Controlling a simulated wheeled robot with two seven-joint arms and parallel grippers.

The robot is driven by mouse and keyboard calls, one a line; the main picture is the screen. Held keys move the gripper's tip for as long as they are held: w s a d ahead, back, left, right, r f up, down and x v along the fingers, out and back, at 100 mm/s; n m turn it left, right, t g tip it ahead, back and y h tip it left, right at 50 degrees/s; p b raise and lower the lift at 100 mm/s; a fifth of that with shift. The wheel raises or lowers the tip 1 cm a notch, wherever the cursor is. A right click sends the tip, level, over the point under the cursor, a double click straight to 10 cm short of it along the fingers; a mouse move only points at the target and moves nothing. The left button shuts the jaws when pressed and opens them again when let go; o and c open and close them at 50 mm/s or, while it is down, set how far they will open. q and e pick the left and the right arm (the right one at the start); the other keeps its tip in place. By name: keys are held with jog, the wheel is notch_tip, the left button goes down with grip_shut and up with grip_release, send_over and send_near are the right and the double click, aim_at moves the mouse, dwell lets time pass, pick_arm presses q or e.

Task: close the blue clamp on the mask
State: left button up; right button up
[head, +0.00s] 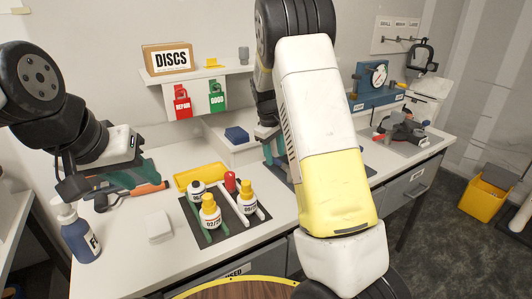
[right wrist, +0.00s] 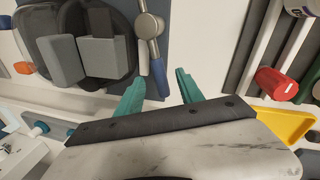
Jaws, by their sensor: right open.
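The mask (right wrist: 45,25) is a dark grey shape with two grey blocks on it, in the upper left of the right wrist view. Beside it is a metal lever (right wrist: 150,24) with a blue handle (right wrist: 158,76), which looks like the blue clamp; whether it is closed I cannot tell. My right gripper (right wrist: 158,90) is open, its teal fingertips on either side of the blue handle's end; contact is unclear. In the head view my right arm hides this spot. My left gripper (head: 125,185) is at the bench's left, near an orange-handled tool (head: 148,188); its jaws are unclear.
A dark mat (head: 222,228) holds several bottles, with a yellow tray (head: 200,176) behind. A red-handled device (head: 405,130) and a blue gauge box (head: 372,92) are at the right.

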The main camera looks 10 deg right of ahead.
jog(key=shift+d+f, duration=0.15)
jog(key=shift+f, duration=0.65)
grip_shut()
jog(key=shift+w, duration=0.1)
dwell(0.8)
